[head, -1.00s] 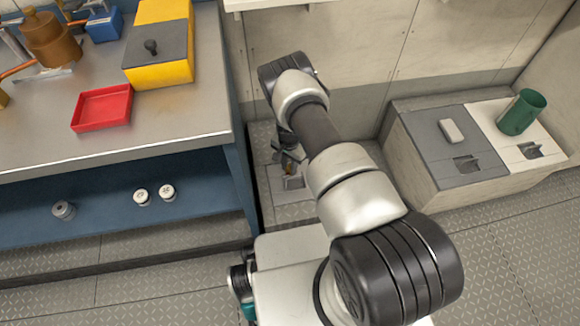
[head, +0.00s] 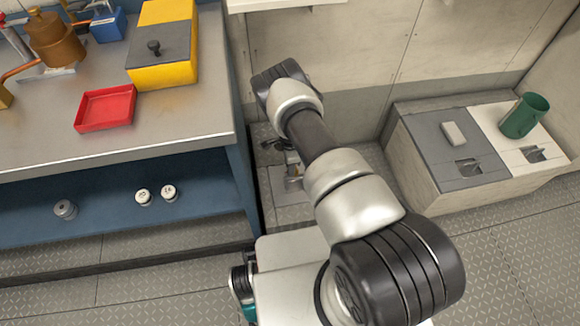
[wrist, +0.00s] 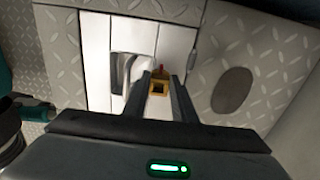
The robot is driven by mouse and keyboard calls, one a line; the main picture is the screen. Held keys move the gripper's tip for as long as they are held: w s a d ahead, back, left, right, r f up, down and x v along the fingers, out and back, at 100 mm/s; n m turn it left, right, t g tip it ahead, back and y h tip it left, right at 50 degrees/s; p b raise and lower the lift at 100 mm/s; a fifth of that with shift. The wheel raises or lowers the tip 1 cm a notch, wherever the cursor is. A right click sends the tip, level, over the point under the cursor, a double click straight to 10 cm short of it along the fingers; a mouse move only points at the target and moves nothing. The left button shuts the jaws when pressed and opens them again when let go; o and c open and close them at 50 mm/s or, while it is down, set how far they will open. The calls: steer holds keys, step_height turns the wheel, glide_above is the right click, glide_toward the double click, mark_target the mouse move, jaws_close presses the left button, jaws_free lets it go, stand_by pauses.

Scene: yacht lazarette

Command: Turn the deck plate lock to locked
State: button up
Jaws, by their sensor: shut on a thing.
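In the wrist view, a small brass-yellow deck plate lock (wrist: 159,84) with a red mark stands on a pale panel of the deck plate (wrist: 174,60). My gripper (wrist: 161,82) is shut on the lock, one dark finger on each side of it. Beside the lock, to the left, is a recessed pull handle (wrist: 129,70). In the head view, my gripper is low by the floor, beyond my arm and mostly hidden by it, and the deck plate (head: 287,184) shows only in part. The lock's locked or unlocked position cannot be read.
A workbench (head: 190,118) with a red tray (head: 104,108) and a yellow box (head: 163,70) stands close on the left. On the right is a low locker (head: 425,150) bearing a green cup (head: 524,115). The wall is close behind my gripper.

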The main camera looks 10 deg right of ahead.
stand_by(0.5)
steer(key=o, duration=1)
steer(key=shift+o, duration=0.2)
steer(key=shift+r, duration=0.1)
step_height(320, 180, up, 17)
steer(key=p, duration=0.4)
steer(key=shift+r+p, duration=0.15)
steer(key=shift+p, duration=0.25)
steer(key=shift+r, duration=0.1)
